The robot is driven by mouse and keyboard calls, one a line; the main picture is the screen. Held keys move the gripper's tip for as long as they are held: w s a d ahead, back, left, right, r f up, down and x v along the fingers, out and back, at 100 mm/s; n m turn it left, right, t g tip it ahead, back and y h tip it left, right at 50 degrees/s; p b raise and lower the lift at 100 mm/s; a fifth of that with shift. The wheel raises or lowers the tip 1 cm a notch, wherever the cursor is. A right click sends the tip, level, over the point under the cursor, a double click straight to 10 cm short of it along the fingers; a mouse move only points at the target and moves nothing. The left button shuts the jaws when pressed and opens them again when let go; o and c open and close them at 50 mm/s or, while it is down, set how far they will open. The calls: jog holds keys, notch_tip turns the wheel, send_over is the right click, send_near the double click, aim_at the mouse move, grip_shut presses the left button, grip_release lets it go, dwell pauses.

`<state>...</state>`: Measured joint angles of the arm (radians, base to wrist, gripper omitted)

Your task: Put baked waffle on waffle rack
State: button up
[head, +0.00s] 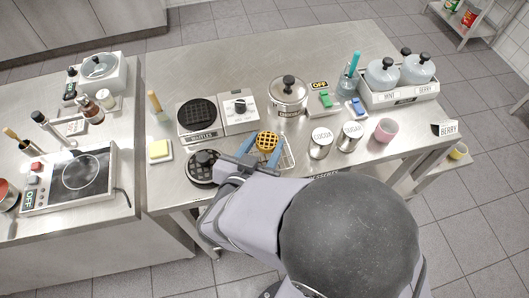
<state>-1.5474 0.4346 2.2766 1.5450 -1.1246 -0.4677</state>
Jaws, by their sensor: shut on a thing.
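The baked waffle (268,140) is a small golden round grid, held between the blue fingers of my gripper (263,149). My gripper is shut on it. The waffle rack (288,158) looks like a pale wire frame near the table's front edge, and my gripper and waffle are over or beside its left part. I cannot tell whether the waffle touches the rack. My gripper and arm hide much of the rack.
The waffle maker (199,114) stands behind left, with a dark round plate (202,166) in front of it. A lidded steel pot (288,96) is behind the rack. The cocoa tin (321,142) and sugar tin (349,136) stand close on the right.

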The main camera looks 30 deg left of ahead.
aim_at(264, 161)
jog(key=shift+f, duration=2.05)
jog(key=shift+f, duration=0.2)
jog(key=o, duration=1.1)
jog(key=shift+r, duration=0.15)
jog(key=shift+s+r, duration=0.1)
jog(key=v, duration=0.7)
jog(key=shift+s+d+r+b, duration=0.1)
jog(key=shift+s+b, duration=0.05)
jog(key=shift+b, duration=0.25)
